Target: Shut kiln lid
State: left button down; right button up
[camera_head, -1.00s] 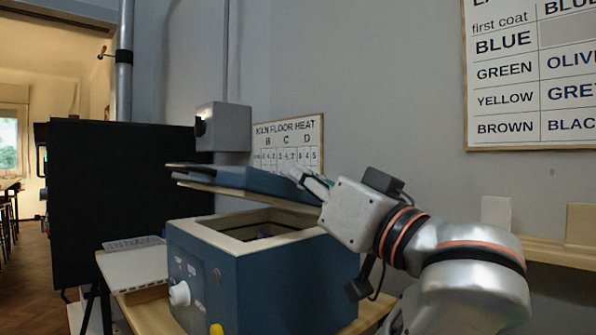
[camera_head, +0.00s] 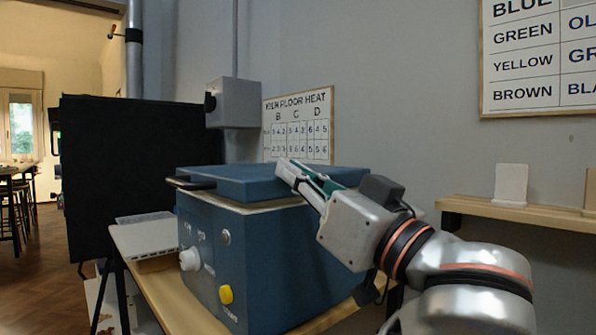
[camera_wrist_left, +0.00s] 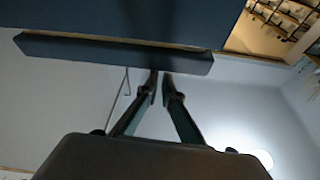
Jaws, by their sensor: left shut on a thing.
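The blue kiln (camera_head: 245,265) stands on a wooden-topped stand, its white and yellow knobs on the front. Its blue lid (camera_head: 240,183) lies nearly flat over the top, hiding the inside; a pale strip shows beneath the lid's front edge. I cannot tell if it is fully seated. A dark handle (camera_head: 190,183) juts from the lid's left. My left gripper (camera_head: 287,172) reaches in from the right at the lid, shut on its edge. In the left wrist view the gripper's fingertips (camera_wrist_left: 164,78) are close together at the dark lid edge (camera_wrist_left: 110,54). My right gripper is not in view.
A grey wall box (camera_head: 235,103) and a heat chart (camera_head: 298,125) are behind. A wooden shelf (camera_head: 530,212) with a white tile runs along the right wall.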

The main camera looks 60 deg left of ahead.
pick_arm(q)
jog(key=shift+w+f, duration=0.15)
jog(key=shift+f, duration=0.35)
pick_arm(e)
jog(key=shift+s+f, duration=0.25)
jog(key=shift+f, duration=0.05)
pick_arm(q)
jog(key=r+v, duration=0.1)
jog(key=v, duration=1)
jog(key=shift+d+f, duration=0.2)
jog(key=shift+d, duration=0.3)
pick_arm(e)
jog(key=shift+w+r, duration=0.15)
